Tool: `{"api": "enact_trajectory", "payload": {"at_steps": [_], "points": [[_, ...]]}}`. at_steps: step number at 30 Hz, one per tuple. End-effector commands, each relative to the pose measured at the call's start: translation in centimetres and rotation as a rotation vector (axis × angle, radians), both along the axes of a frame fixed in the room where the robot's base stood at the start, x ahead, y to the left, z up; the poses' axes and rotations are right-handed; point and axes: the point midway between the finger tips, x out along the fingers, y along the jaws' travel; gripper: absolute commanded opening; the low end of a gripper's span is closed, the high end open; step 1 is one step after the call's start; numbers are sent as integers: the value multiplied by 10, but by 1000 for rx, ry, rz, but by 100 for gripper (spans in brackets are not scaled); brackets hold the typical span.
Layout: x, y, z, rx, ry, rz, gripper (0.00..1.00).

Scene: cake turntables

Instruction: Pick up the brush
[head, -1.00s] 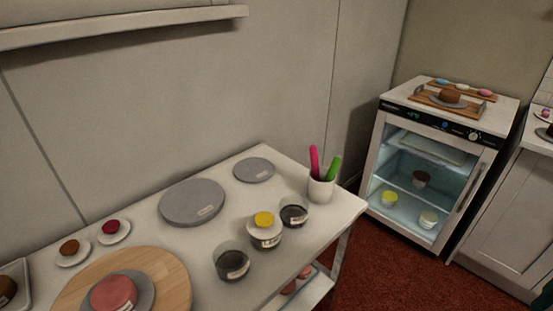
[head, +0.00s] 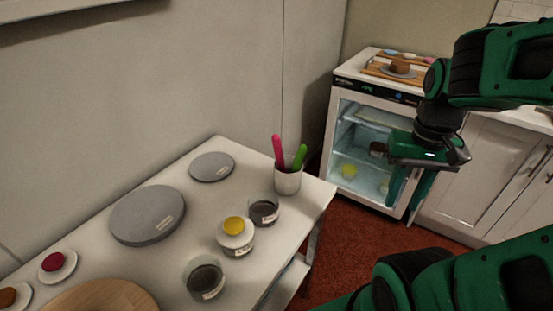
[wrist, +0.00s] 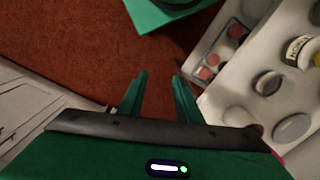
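A white cup (head: 288,181) at the right end of the table holds two upright handles, one pink (head: 277,152) and one green (head: 299,157). Their lower ends are hidden in the cup, so I cannot tell which is the brush. My gripper (head: 401,210) hangs in the air to the right of the cup, beyond the table edge, in front of the fridge. It is open and empty, pointing down. In the wrist view its two fingers (wrist: 158,75) stand apart over the red floor.
The table (head: 180,265) bears two grey discs (head: 148,214) (head: 212,167), dark jars (head: 264,211) (head: 205,279) and a white jar with a yellow top (head: 236,236). A lower shelf (wrist: 232,35) holds reddish items. The glass-fronted fridge (head: 375,87) stands behind my gripper.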

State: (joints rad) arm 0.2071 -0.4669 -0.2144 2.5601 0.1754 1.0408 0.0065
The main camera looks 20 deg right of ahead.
Motion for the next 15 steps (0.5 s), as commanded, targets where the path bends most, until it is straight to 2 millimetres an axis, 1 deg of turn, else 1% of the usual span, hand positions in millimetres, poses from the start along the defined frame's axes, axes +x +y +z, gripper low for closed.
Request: {"api": "enact_trajectory", "payload": {"at_steps": [1, 2, 3, 4, 5, 7, 8, 11, 15], "points": [[0, 0, 0, 0, 0, 0, 38], [0, 0, 0, 0, 0, -1, 41], [-9, 0, 5, -1, -11, -6, 41], [-9, 0, 7, -3, -14, -15, 41], [-7, 0, 8, -5, -14, -28, 41], [2, 6, 12, -12, -10, -78, 41], [8, 7, 15, -16, -9, -108, 41], [33, 11, 25, -31, -7, -239, 41], [76, 20, 40, -55, -9, -469, 41]]}}
